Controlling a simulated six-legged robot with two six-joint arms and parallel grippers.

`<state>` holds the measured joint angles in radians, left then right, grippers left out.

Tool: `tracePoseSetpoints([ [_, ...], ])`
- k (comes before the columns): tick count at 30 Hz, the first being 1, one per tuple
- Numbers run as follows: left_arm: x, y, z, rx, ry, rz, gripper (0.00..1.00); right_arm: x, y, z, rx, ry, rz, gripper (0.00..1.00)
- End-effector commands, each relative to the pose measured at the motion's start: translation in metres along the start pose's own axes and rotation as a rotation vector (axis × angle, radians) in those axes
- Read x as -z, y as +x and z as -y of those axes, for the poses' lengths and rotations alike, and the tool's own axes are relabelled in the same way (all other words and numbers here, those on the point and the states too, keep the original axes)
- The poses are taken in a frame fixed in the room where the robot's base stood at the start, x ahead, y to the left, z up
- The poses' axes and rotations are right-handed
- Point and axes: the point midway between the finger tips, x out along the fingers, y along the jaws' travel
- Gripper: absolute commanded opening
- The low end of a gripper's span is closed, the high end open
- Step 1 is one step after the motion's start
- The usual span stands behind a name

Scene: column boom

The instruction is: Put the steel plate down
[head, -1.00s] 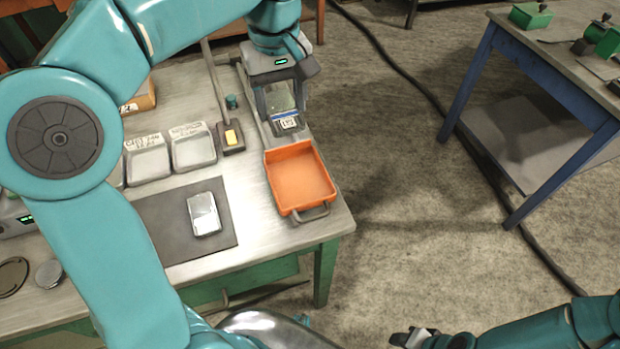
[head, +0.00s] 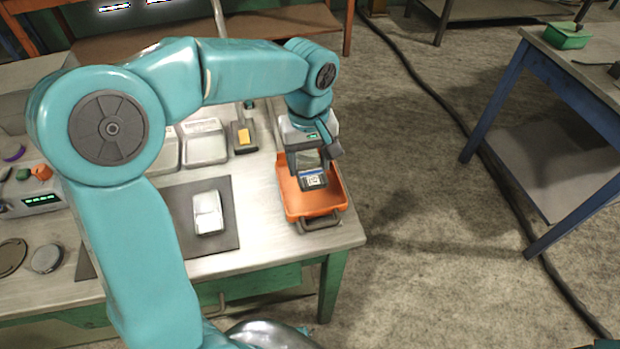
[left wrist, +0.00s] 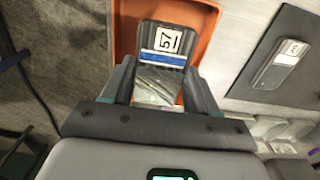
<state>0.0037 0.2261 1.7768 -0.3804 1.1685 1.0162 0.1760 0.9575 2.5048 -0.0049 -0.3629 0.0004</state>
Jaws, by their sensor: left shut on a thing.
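My left gripper (head: 310,168) is shut on a steel plate (head: 313,181) with a blue stripe and a white label. In the left wrist view the plate (left wrist: 160,62) sits between the two fingers, its label reading 57. The gripper holds it over the orange tray (head: 318,211), which stands at the right end of the bench. The tray also shows around the plate in the left wrist view (left wrist: 207,28). I cannot tell whether the plate touches the tray floor. My right gripper is out of view.
Another silver plate (head: 208,212) lies on a dark mat (head: 188,222) left of the tray. Pale bins (head: 204,142) and a dark holder with a yellow block (head: 243,136) stand behind. The bench (head: 262,240) ends just right of the tray; floor lies beyond.

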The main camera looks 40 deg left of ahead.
Motion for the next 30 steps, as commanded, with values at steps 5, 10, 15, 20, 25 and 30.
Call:
tracePoseSetpoints([
  [5,0.001,0.015,-0.002,-0.002,0.000,-0.002,0.00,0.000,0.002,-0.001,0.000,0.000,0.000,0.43],
  [10,0.001,0.042,-0.003,0.001,0.001,-0.001,0.00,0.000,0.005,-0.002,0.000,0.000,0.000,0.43],
  [15,0.001,0.056,-0.003,-0.002,0.000,-0.002,0.00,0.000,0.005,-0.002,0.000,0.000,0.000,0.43],
  [20,0.001,0.056,-0.003,-0.003,0.000,-0.002,0.00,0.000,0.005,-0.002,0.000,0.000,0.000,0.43],
  [25,0.001,0.059,-0.003,-0.003,0.000,-0.002,0.00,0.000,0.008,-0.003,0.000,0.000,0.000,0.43],
  [30,0.001,0.059,-0.003,-0.001,0.000,-0.001,0.85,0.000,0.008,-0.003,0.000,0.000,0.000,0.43],
])
